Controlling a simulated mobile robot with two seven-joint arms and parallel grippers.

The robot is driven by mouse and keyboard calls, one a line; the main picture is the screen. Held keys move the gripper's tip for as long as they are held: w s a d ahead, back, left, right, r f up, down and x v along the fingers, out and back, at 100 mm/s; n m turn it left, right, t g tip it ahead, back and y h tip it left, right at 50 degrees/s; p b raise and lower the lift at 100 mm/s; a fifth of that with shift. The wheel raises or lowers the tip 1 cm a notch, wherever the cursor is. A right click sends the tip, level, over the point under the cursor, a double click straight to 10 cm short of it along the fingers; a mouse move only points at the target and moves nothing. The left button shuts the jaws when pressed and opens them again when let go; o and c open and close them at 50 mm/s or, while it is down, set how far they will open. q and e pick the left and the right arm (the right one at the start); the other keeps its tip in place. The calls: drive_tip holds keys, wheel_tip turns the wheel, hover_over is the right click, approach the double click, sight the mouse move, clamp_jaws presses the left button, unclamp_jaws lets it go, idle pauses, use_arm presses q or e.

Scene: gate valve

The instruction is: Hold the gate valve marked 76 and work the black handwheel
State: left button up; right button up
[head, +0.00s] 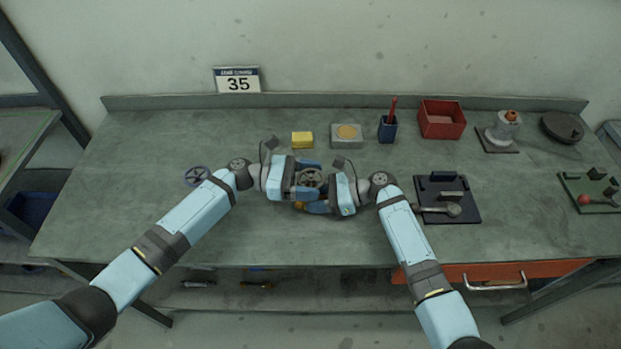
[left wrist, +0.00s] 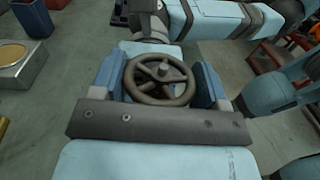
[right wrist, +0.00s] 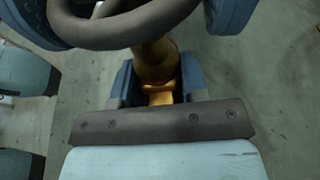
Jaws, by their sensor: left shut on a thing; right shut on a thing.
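The dark handwheel (head: 311,177) sits at the middle of the bench between my two grippers. In the left wrist view the handwheel (left wrist: 161,80) lies between the blue fingers of my left gripper (head: 304,178), which is shut on it. The brass gate valve (head: 316,207) shows only in part beneath the wheel. In the right wrist view my right gripper (right wrist: 158,85) is shut on the brass valve body (right wrist: 155,62), with the wheel rim above and in front of it. No number is readable on the valve.
A loose spoked wheel (head: 197,175) lies left. A black fixture (head: 470,213) lies right.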

sight(311, 178)
use_arm(q)
drive_tip(key=o, duration=0.9)
drive_tip(key=shift+o, duration=0.2)
wheel_tip(311, 178, up, 10)
drive_tip(key=shift+d, duration=0.1)
